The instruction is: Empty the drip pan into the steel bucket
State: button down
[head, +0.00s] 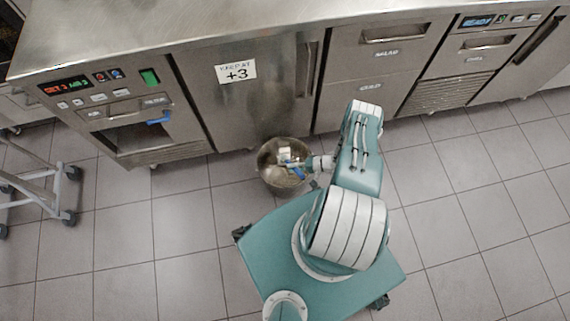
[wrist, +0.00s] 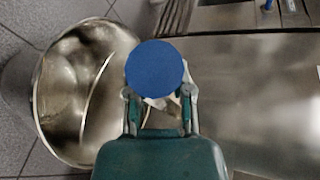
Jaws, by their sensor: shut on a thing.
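The steel bucket (head: 264,172) stands on the floor in front of the +3 cabinet door; its open mouth (wrist: 42,95) fills the left of the wrist view. My gripper (head: 312,170) reaches over the bucket's right side. It is shut on a blue handle (head: 298,172), seen end-on as a blue disc (wrist: 155,68) in the wrist view. I take this to be the drip pan's handle. The pan's body is mostly hidden behind the handle and gripper, so I cannot tell its tilt or contents. A pale patch shows over the bucket's mouth. A thin bright curve crosses the bucket's inside.
The steel counter front (head: 345,60) runs close behind the bucket. An open recess (head: 135,138) with a blue part (head: 159,118) is in the left unit. A wheeled trolley (head: 45,185) stands at the far left. The tiled floor (head: 470,220) is clear on the right.

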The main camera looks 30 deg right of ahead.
jog(key=w+a+f+g+h+b, duration=0.1)
jog(key=w+a+g+h, duration=0.1)
jog(key=a+h, duration=0.4)
jog(key=w+a+f+n+g+h, duration=0.1)
jog(key=w+a+f+g+h, duration=0.1)
jog(key=a+h, duration=0.5)
jog(key=shift+w+a+f+n+g+b, duration=0.3)
jog(key=shift+w+g+b, duration=0.1)
jog(key=shift+w+g, duration=0.1)
dwell(1.8)
jog(key=shift+a, duration=0.1)
jog(key=shift+w+a+h, duration=0.1)
jog(key=shift+a+h, duration=0.2)
jog(key=shift+w+a+g+h+b, duration=0.25)
jog(key=shift+a+h, duration=0.15)
jog(key=shift+a, duration=0.2)
jog(key=shift+w+a+g+h+b, duration=0.15)
jog(key=shift+a+h+b, duration=0.1)
jog(key=shift+a+h, duration=0.25)
